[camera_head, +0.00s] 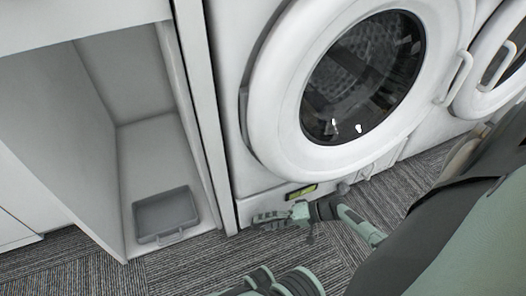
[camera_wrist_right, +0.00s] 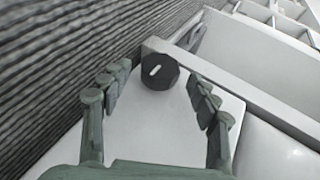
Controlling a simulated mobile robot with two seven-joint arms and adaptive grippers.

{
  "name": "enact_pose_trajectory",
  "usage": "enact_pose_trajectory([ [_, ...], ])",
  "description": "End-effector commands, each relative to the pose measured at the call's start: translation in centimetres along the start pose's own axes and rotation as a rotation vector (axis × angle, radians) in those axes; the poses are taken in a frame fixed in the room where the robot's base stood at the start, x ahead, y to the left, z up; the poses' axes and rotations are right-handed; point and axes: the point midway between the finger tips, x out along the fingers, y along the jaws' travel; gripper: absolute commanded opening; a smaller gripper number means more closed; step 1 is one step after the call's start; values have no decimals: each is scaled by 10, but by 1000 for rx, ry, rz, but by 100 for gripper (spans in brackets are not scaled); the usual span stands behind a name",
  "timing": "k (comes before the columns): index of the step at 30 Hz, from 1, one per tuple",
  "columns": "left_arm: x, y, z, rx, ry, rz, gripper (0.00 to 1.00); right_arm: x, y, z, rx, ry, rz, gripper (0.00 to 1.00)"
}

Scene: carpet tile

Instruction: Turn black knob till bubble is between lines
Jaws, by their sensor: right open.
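The black knob (camera_wrist_right: 159,71) shows in the right wrist view, faceted, with a white pointer mark on its face. It sits on a white panel, between the spread fingers of my right gripper (camera_wrist_right: 157,80). The fingers look apart from it, with nothing held. In the head view my right gripper (camera_head: 272,217) is low at the washer's front, and I cannot make out the knob there. A yellow-green level vial (camera_head: 301,191) is just above the gripper; its bubble and lines are too small to read. Green-grey parts of mine at the bottom edge may be the left gripper, largely cut off.
The white washer (camera_head: 230,120) with its round door (camera_head: 275,125) stands above my right gripper. Left of it is an open white cabinet (camera_head: 100,95) with a grey tray (camera_head: 165,236) on its floor. Another round-doored machine (camera_head: 470,95) is at right. Striped carpet (camera_head: 180,268) lies in front.

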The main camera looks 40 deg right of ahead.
Motion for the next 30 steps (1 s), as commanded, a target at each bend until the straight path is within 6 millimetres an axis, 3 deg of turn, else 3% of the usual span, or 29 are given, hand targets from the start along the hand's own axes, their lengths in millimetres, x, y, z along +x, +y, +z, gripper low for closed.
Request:
enact_pose_trajectory([
  [9, 0, 0, 1, 1, -1, 0, 40, -69, 2, 1, 0, -1, 4, 61],
  [15, 0, 0, 1, 2, -1, 0, 40, -97, 1, 1, 0, -1, 2, 61],
  [30, 0, 0, 1, 2, -2, 0, 40, -105, 0, 1, 1, -1, 2, 61],
])
